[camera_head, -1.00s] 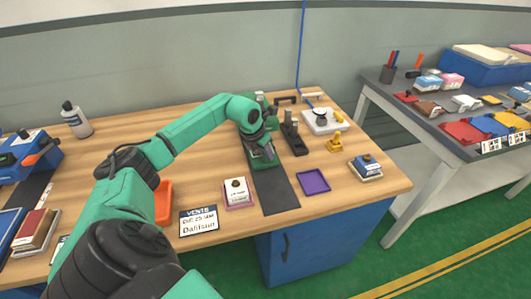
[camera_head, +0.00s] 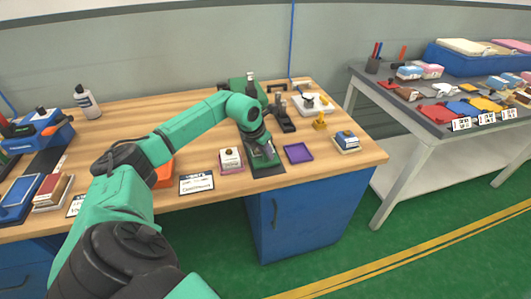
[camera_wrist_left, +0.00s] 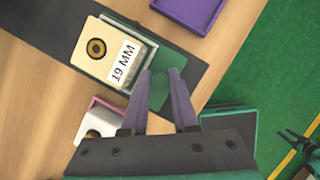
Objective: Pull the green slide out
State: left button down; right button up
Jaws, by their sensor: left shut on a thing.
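The green slide (camera_wrist_left: 160,86) lies over the dark mat (camera_wrist_left: 205,50) near the table's front edge. A cream block (camera_wrist_left: 97,49) marked "19 MM" sits on it. My left gripper (camera_wrist_left: 160,73) is shut on the slide's green front part, just beside the block. In the head view, my left gripper (camera_head: 264,150) hides much of the slide.
A purple tray (camera_head: 298,153) lies right of the mat, and a pink-edged block (camera_head: 231,159) lies left. A black fixture (camera_head: 283,117) stands behind. A blue-topped block (camera_head: 346,141) is near the right corner. Free floor lies in front.

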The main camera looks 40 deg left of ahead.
pick_arm(q)
jog(key=c, duration=1)
grip_release()
jog(key=shift+s+d+f, duration=0.1)
jog(key=shift+d, duration=0.15)
pick_arm(e)
jog(key=shift+w+a, duration=0.1)
jog(key=shift+a, duration=0.05)
pick_arm(q)
jog(key=shift+r, duration=0.2)
pick_arm(e)
jog(key=shift+f, duration=0.1)
pick_arm(q)
jog(key=b+v, duration=0.1)
jog(key=v, duration=1.3)
jog(key=shift+a+r, duration=0.1)
jog(key=shift+r, duration=0.05)
pick_arm(e)
jog(key=shift+d+f, duration=0.2)
jog(key=shift+f, duration=0.5)
